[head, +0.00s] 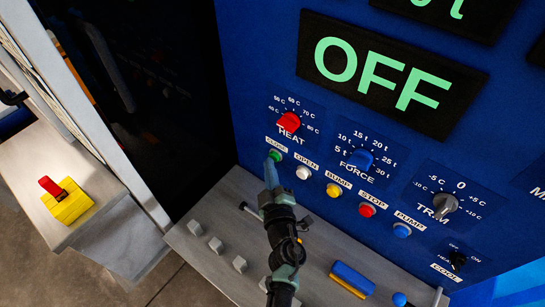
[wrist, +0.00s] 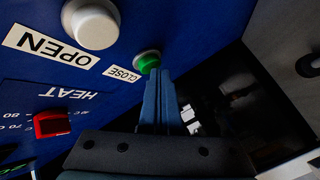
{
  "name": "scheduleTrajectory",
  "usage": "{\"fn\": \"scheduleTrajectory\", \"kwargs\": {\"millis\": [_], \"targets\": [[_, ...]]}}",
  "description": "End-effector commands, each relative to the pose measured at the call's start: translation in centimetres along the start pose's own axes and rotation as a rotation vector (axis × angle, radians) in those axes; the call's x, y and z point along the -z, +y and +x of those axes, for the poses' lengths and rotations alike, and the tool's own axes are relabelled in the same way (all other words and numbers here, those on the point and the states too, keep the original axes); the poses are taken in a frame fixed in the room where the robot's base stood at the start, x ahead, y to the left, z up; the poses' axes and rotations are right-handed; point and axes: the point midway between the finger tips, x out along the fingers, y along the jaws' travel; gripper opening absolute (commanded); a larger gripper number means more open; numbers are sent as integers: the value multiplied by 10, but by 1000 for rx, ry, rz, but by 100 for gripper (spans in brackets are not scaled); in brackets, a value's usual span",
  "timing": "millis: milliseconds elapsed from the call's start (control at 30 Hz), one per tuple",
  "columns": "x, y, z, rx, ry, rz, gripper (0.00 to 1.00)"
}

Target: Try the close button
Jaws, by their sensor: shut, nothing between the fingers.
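The green close button (head: 276,156) is on the blue panel, at the left end of a row of buttons, under the red heat knob. My gripper (head: 270,165) is shut and empty, its blue fingertips right at the button's lower left in the head view. In the wrist view the green button (wrist: 148,62) shows just past the fingertips (wrist: 157,72), beside its CLOSE label (wrist: 123,74). The fingertips cover part of the button's lower edge there. I cannot tell whether they touch it or whether it is pressed in.
The white open button (head: 303,173) is just right of the close button, followed by yellow, red and blue buttons. The red heat knob (head: 288,122) is above. A grey ledge (head: 205,225) with small blocks juts out below. A black display (head: 390,75) reads OFF.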

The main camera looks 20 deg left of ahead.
Motion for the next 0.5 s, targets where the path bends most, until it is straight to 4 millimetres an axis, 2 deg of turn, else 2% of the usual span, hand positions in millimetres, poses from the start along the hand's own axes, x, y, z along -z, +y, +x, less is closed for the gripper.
{"fn": "scheduleTrajectory", "kwargs": {"millis": [500], "targets": [[-2, 3, 4, -1, 1, -1, 0]]}}
